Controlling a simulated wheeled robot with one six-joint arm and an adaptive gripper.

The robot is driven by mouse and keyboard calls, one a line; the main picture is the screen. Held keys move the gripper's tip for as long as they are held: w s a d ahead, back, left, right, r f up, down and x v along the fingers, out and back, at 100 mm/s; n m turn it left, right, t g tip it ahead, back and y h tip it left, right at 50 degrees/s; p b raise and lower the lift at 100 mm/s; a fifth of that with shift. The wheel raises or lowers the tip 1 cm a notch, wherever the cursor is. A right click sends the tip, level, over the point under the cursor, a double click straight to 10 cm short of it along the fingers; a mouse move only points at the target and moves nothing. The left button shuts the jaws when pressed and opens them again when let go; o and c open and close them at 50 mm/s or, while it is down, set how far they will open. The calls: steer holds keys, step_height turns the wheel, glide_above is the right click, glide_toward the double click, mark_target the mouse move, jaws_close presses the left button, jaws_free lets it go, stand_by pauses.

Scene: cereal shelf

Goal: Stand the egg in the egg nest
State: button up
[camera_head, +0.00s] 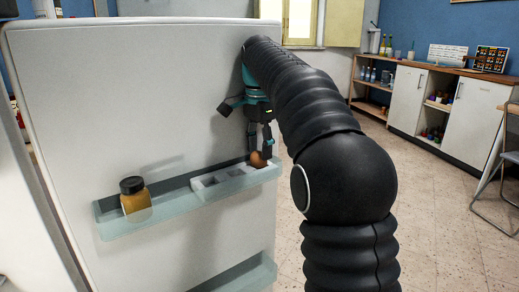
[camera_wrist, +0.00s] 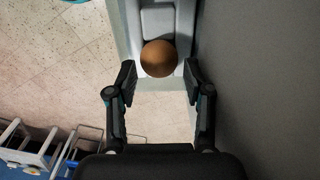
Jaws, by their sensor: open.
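The brown egg (camera_head: 257,160) is at the right end of the door shelf (camera_head: 125,228), right beside or in the end of the grey egg nest (camera_head: 208,181); I cannot tell which. In the wrist view the egg (camera_wrist: 158,58) looks round, and part of the grey nest (camera_wrist: 158,22) shows just beyond it. My gripper (camera_head: 261,150) points down over the egg. In the wrist view its fingers (camera_wrist: 159,80) are spread wide, with a gap between each fingertip and the egg. The lower part of the egg is hidden.
A jar (camera_head: 135,196) with a dark lid and orange-brown contents stands at the left end of the same shelf. The white door panel (camera_head: 130,90) rises close behind the shelf. A lower shelf (camera_head: 240,280) is below. Open floor lies to the right.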

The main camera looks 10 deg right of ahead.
step_height(320, 180, up, 7)
steer(key=shift+f+p, duration=0.1)
steer(key=shift+p, duration=0.95)
steer(key=shift+s+r, duration=0.2)
steer(key=shift+s, duration=0.4)
steer(key=s+f+n+t, duration=0.2)
steer(key=s+f+n, duration=0.15)
steer(key=s, duration=0.45)
steer(key=s+f+n+t, duration=0.1)
steer(key=s+f+n, duration=0.1)
steer(key=s+n, duration=0.35)
steer(key=s+f+n+t, duration=0.2)
steer(key=s+f+n, duration=0.2)
steer(key=s+f, duration=1.1)
steer(key=shift+s+t, duration=0.3)
steer(key=shift+s, duration=0.15)
steer(key=shift+c, duration=0.3)
